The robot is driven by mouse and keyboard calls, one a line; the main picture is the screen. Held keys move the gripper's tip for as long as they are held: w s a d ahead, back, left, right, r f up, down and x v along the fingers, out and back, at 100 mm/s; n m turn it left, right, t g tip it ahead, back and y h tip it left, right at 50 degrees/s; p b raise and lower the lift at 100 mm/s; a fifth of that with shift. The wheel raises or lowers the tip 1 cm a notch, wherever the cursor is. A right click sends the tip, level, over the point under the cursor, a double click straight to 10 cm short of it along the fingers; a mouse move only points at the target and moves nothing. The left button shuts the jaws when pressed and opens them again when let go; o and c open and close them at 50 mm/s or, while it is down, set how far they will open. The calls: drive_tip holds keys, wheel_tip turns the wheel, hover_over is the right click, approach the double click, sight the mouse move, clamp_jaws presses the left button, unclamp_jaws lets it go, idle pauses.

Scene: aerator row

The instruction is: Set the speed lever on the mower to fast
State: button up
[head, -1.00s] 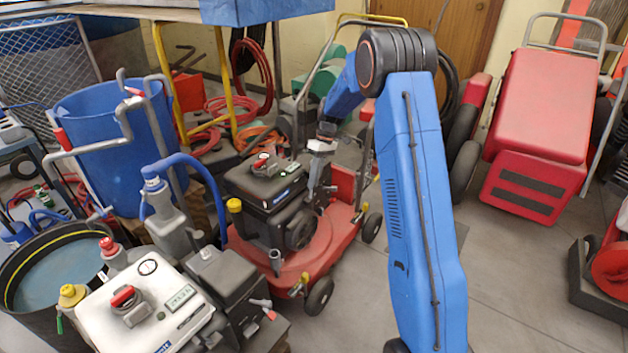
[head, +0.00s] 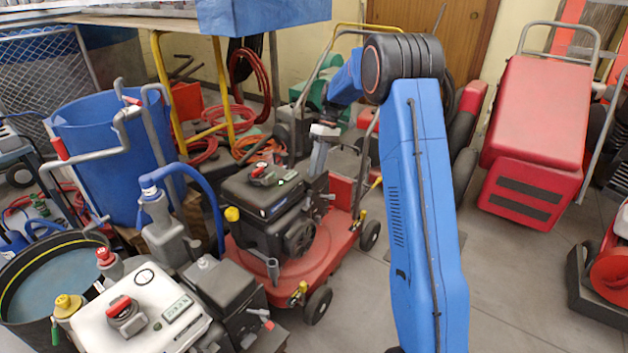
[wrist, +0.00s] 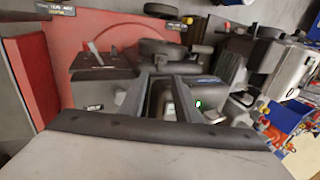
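The mower has a red deck (head: 335,235) and a black engine (head: 268,205), left of my arm in the head view. In the wrist view the red deck (wrist: 75,50) fills the upper left. A thin grey lever (wrist: 95,50) stands up from a dark panel on it; I cannot read its setting. My gripper (head: 317,174) is beside the engine's right side in the head view. In the wrist view its two dark fingers (wrist: 160,80) are apart, with nothing seen held between them. The lever is left of the fingers there, apart from them. Small labels are unreadable.
A white-topped machine with a red knob (head: 155,310) stands in front of the mower. A blue barrel (head: 110,150) is at the left and a red wheeled unit (head: 535,130) at the right. Grey floor (head: 510,280) is clear right of my arm.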

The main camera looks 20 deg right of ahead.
drive_tip(key=v, duration=0.9)
drive_tip(key=shift+s, duration=0.1)
drive_tip(key=s+a+r+m+t+h, duration=0.1)
drive_tip(key=s+a+r+m+t, duration=0.15)
drive_tip(key=s+r, duration=0.65)
drive_tip(key=s+a+r+m+t+h, duration=0.1)
drive_tip(key=s+a+r, duration=0.25)
drive_tip(key=s, duration=1.25)
drive_tip(key=s+f+m+t+h, duration=0.1)
drive_tip(key=s+f+m+t, duration=0.1)
drive_tip(key=s, duration=1.1)
drive_tip(key=s+f+m+t, duration=0.1)
drive_tip(key=s+f, duration=0.4)
drive_tip(key=s, duration=0.8)
drive_tip(key=shift+f+m+t+h, duration=0.25)
drive_tip(key=shift+m+t+h, duration=0.15)
drive_tip(key=shift+t, duration=0.15)
drive_tip(key=shift+s+d, duration=0.1)
